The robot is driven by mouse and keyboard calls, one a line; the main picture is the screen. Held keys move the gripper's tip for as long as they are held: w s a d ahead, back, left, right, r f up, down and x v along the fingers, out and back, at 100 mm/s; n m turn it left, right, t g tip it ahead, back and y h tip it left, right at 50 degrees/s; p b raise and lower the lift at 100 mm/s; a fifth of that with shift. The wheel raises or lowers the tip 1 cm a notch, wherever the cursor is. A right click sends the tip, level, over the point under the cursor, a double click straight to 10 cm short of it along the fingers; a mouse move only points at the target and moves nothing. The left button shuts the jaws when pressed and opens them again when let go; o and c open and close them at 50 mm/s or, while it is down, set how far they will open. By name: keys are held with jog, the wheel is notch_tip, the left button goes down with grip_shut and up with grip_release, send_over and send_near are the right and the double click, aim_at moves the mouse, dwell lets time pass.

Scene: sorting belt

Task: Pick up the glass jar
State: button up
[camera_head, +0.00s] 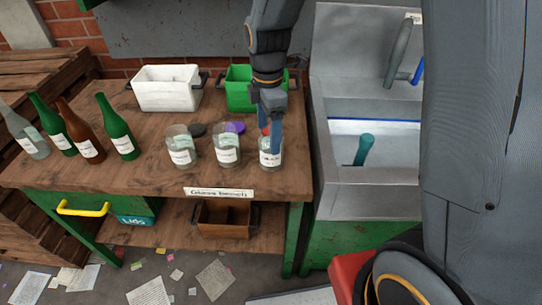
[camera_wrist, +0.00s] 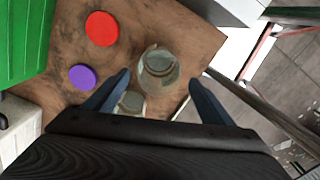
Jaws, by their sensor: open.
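Three clear glass jars with white labels stand upright on the wooden bench: a left jar (camera_head: 180,146), a middle jar (camera_head: 227,147) and a right jar (camera_head: 266,159). My gripper (camera_head: 272,138) points down at the right jar, with a blue finger overlapping it in the head view. In the wrist view my open gripper (camera_wrist: 160,77) has a jar (camera_wrist: 158,72) between and just beyond its fingertips, with no clear contact. Another jar (camera_wrist: 131,102) shows lower, near the left finger. The depth between fingers and jar is hard to judge.
A purple lid (camera_wrist: 82,77), a red lid (camera_wrist: 102,28) and a black lid (camera_head: 196,130) lie behind the jars. A white bin (camera_head: 166,95) and a green bin (camera_head: 238,97) stand at the back. Several bottles (camera_head: 117,133) stand left. A metal sink (camera_head: 350,185) adjoins the right edge.

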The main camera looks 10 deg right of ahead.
jog(key=shift+w+d+f+p, duration=0.15)
jog(key=shift+f+p, duration=0.35)
jog(key=shift+f, duration=1.6)
jog(key=shift+w+d+f+p, duration=0.15)
jog(key=shift+f+p, duration=0.3)
jog(key=shift+f, duration=1.65)
jog(key=shift+s, duration=0.1)
jog(key=c, duration=1.3)
jog(key=shift+r, duration=0.1)
notch_tip(320, 180, up, 10)
jog(key=shift+f+b, duration=0.1)
jog(key=shift+b, duration=0.8)
